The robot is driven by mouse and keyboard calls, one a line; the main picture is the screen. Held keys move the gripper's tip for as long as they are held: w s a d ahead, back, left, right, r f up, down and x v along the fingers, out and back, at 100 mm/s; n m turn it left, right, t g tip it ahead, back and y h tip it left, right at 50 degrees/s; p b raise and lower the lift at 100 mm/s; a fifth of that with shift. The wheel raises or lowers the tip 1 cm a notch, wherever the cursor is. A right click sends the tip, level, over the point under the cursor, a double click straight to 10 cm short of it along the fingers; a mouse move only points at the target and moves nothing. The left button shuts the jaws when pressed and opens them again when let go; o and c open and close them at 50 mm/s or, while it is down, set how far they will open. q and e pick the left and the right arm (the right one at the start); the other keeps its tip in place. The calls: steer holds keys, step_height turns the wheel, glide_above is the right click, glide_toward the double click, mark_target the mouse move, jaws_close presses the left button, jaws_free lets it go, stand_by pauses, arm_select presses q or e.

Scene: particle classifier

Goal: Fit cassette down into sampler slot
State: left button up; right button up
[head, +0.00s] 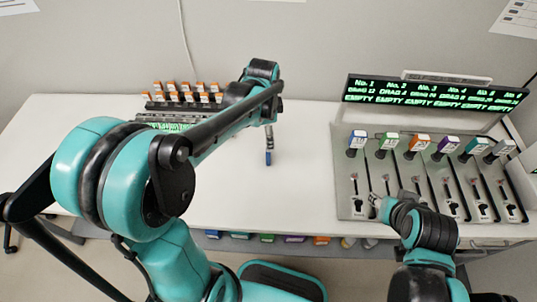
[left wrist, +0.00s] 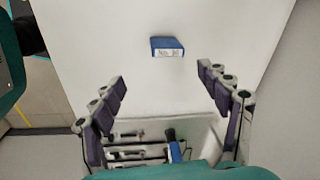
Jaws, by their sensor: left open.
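A small blue cassette (head: 268,158) with a white label stands or lies on the white table, just below my left gripper (head: 268,138) in the head view. In the left wrist view the cassette (left wrist: 167,47) lies ahead of the fingertips, apart from them. My left gripper (left wrist: 163,88) is open and empty, its purple-padded fingers spread wide. The sampler panel (head: 350,180) is at the right, with several slots and coloured blocks along its back. My right gripper (head: 376,201) is by the panel's front left; its jaws are too small to read.
A dark display (head: 435,93) with green text, reading EMPTY for each number, stands behind the panel. A rack of orange-capped vials (head: 185,97) is at the back left, partly hidden by my left arm. The table (head: 305,150) between is clear.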

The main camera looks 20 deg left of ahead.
mark_target(269, 153)
arm_select(q)
steer(key=w+f, duration=0.1)
steer(key=w+f+m, duration=0.1)
steer(key=f, duration=0.1)
steer(key=w+f+m+g, duration=0.1)
steer(key=shift+f, duration=0.25)
steer(key=shift+f+m, duration=0.3)
steer(key=f+b, duration=0.2)
steer(key=f, duration=0.1)
steer(key=f+b, duration=0.1)
steer(key=f, duration=0.3)
steer(key=shift+s+a+f+b, duration=0.1)
steer(key=shift+a+f+b, duration=0.15)
steer(key=shift+b, duration=0.15)
steer(key=shift+r, duration=0.1)
steer(key=c, duration=1.4)
steer(key=shift+r, duration=0.1)
